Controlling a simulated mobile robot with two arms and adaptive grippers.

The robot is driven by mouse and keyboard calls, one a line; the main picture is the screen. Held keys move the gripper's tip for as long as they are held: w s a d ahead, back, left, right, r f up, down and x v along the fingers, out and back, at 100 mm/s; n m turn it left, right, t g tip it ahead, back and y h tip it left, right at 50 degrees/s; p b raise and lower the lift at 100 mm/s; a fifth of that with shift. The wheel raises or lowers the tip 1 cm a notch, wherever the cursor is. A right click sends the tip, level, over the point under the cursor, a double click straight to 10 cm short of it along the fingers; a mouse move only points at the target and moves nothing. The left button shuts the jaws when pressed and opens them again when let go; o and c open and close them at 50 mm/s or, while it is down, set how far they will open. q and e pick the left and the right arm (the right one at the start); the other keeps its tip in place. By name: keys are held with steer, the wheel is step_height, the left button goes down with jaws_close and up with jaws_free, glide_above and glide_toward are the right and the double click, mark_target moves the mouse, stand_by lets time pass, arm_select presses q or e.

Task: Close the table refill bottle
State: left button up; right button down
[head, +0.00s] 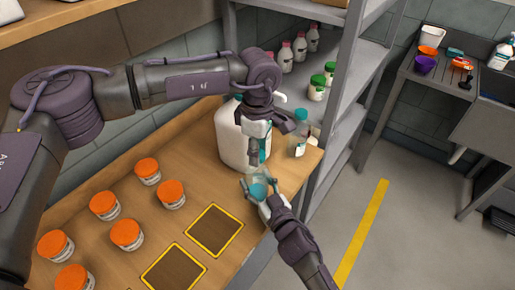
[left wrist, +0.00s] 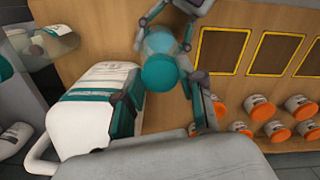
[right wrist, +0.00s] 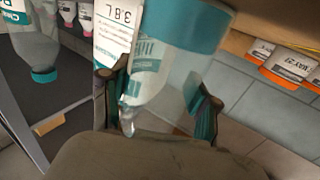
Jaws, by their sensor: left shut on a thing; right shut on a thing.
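The table refill bottle (head: 259,179) is clear, with teal at its base. In the right wrist view the bottle (right wrist: 165,75) shows its label, and its narrow clear neck looks bare. My right gripper (head: 258,189) is shut around the bottle, near the table's right end. My left gripper (head: 270,150) is beside the big white jug, above and behind the bottle. In the left wrist view a round teal cap (left wrist: 160,72) sits between its fingers, which look shut on it. The bottle (left wrist: 158,42) appears just beyond the cap there; whether they touch is unclear.
The white jug (head: 230,140) stands close to both grippers. Another clear bottle with a teal cap (head: 299,140) stands to its right. Several orange-lidded jars (head: 126,233) and yellow-edged dark squares (head: 214,230) cover the table's left and front. A grey shelf (head: 345,100) rises at the right.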

arm_select(q)
steer(key=shift+f, duration=0.45)
steer(key=m, duration=1.8)
steer(key=shift+m, duration=0.3)
steer(key=m, duration=0.7)
